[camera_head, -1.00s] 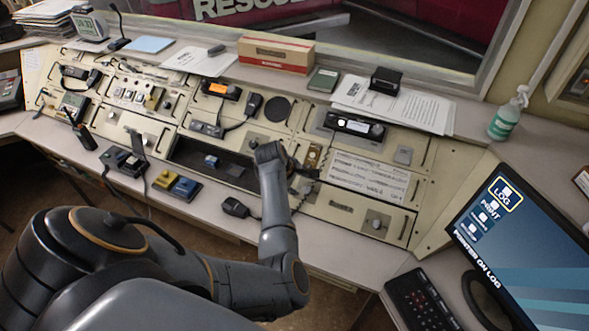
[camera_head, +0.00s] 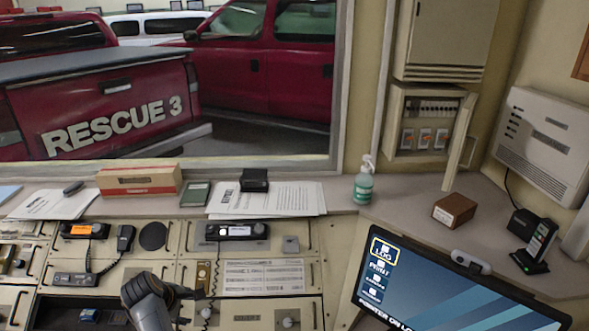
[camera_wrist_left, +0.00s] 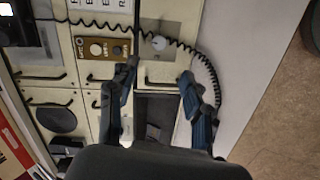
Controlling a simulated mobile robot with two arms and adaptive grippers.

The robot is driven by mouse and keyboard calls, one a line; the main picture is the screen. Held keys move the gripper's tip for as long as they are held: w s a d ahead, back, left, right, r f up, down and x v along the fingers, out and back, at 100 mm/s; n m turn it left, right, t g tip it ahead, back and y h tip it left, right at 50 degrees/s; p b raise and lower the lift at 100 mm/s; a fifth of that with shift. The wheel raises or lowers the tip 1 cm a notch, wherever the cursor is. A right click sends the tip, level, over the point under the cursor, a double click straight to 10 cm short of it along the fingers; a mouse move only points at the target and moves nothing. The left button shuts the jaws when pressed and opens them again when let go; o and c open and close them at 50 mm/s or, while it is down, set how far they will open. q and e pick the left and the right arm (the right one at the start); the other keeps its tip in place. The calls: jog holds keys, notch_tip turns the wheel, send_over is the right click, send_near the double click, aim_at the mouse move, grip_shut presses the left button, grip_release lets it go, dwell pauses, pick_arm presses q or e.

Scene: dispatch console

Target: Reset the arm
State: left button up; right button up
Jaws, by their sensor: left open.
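My left arm (camera_head: 152,305) rises from the bottom edge of the head view, over the sloped console. Its gripper (camera_head: 190,292) is small and partly hidden by the wrist there. In the left wrist view the gripper (camera_wrist_left: 160,78) has its two dark fingers apart, with nothing between them but the console behind. A brown switch plate (camera_wrist_left: 96,49) lies beside one finger, and a coiled black cord (camera_wrist_left: 190,52) passes near the fingertips. The brown plate also shows in the head view (camera_head: 203,274). My right gripper is in neither view.
A monitor (camera_head: 440,290) stands at the lower right. On the back ledge are a cardboard box (camera_head: 140,181), papers (camera_head: 280,199), a sanitizer bottle (camera_head: 364,187) and a small brown box (camera_head: 454,210). A black handset (camera_head: 125,238) lies on the console. A window is behind.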

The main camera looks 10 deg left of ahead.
pick_arm(q)
jog(key=s+r+m+g+y, duration=0.1)
jog(key=s+m+y, duration=0.2)
jog(key=s+m, duration=0.7)
jog(key=s+d+r+m+g+h, duration=0.1)
jog(key=s+d+m+h, duration=0.2)
jog(key=s+d+m, duration=1.15)
jog(key=s+d+f+n+g+b, duration=0.1)
jog(key=s+d+f+n+b, duration=0.15)
jog(key=f, duration=1.35)
jog(key=s+d+f+n+g+b, duration=0.15)
jog(key=s+f, duration=0.25)
jog(key=f, duration=1.1)
jog(key=s+a+f+b, duration=0.3)
jog(key=s+f, duration=1.3)
jog(key=f, duration=0.2)
jog(key=shift+f+b, duration=0.25)
jog(key=shift+b, duration=0.05)
jog(key=shift+a, duration=0.1)
